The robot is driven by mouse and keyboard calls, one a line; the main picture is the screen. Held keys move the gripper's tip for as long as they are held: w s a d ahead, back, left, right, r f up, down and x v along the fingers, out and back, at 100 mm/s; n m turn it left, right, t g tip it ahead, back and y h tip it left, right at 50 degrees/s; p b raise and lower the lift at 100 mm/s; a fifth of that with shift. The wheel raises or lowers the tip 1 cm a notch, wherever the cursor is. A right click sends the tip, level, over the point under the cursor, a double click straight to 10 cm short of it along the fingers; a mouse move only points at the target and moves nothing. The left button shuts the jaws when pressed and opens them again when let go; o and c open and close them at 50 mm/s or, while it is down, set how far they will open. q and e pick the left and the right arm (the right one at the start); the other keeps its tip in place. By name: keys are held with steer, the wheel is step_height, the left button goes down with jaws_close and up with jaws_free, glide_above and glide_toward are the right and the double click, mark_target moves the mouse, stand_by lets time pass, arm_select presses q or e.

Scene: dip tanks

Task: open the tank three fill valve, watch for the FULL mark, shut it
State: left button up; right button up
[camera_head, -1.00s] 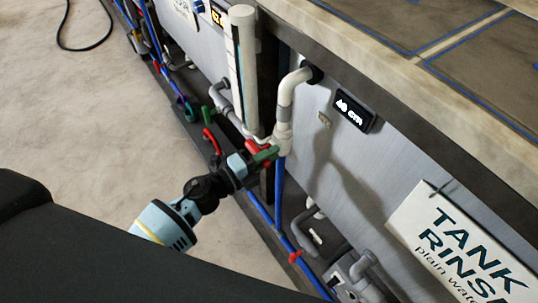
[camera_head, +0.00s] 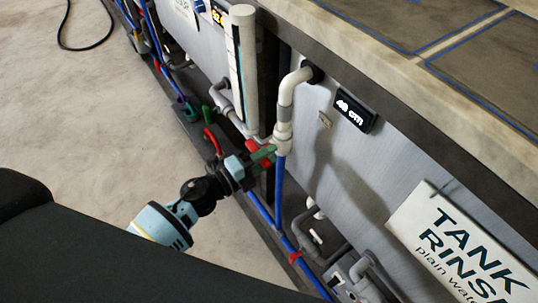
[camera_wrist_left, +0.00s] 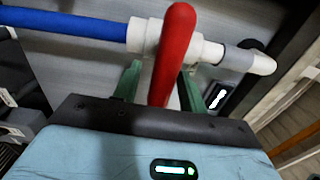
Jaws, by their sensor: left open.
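The valve's red lever (camera_head: 252,146) sits beside a white pipe fitting (camera_head: 283,137) on the tank front. In the left wrist view the red lever (camera_wrist_left: 173,50) stands upright in front of the white valve body (camera_wrist_left: 146,34). My left gripper (camera_head: 261,153) is open at the lever. In the wrist view its green fingers (camera_wrist_left: 160,88) lie on both sides of the lever, with visible gaps. A vertical sight tube (camera_head: 243,65) stands just behind the valve; no FULL mark can be read on it. My right gripper is not in view.
A small lit display (camera_head: 354,110) is on the tank panel; its reading is unclear. A white sign (camera_head: 465,250) reads "TANK", "RINSE". A blue pipe (camera_head: 279,190) drops below the valve. Grey pipes (camera_head: 320,225) crowd the base. The floor (camera_head: 100,120) to the left is mostly clear.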

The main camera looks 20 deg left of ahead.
mark_target(260, 162)
arm_select(q)
steer(key=v, duration=0.5)
steer(key=shift+s+a, duration=0.15)
steer(key=shift+s, duration=0.05)
steer(key=shift+v, duration=0.8)
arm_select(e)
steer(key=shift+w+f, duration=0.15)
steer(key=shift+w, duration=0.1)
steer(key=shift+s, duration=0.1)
